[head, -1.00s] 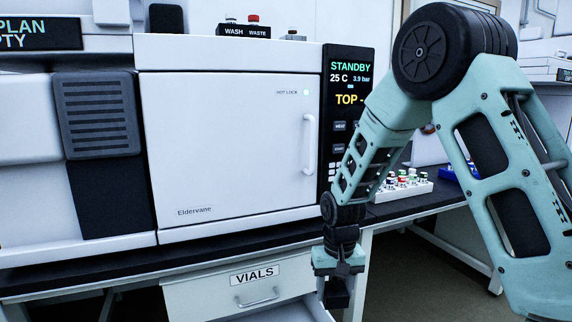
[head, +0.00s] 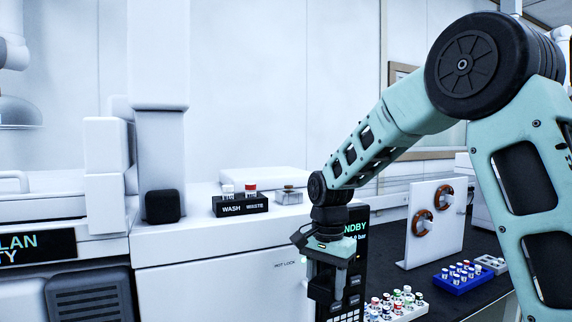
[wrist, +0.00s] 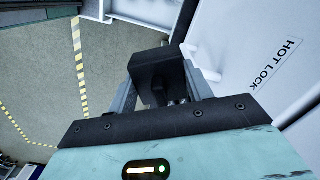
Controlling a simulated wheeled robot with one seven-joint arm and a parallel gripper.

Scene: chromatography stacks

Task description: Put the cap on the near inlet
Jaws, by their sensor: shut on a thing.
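My gripper (head: 324,288) points down in front of the instrument's right side, by the control panel. In the wrist view its fingers (wrist: 165,90) are closed around a dark, blocky thing, which I take to be the cap (wrist: 150,65); its shape is largely hidden by the fingers. A small metallic fitting (head: 289,195) sits on top of the instrument, left of and beyond my gripper. I cannot tell for certain whether it is the near inlet.
On the white instrument (head: 200,252) stands a black WASH/WASTE rack (head: 240,207) with white- and red-capped bottles. A black box (head: 162,206) is to its left. Vial racks, white (head: 405,310) and blue (head: 463,280), stand right on the dark bench. A panel (head: 437,225) holds copper-coloured coils.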

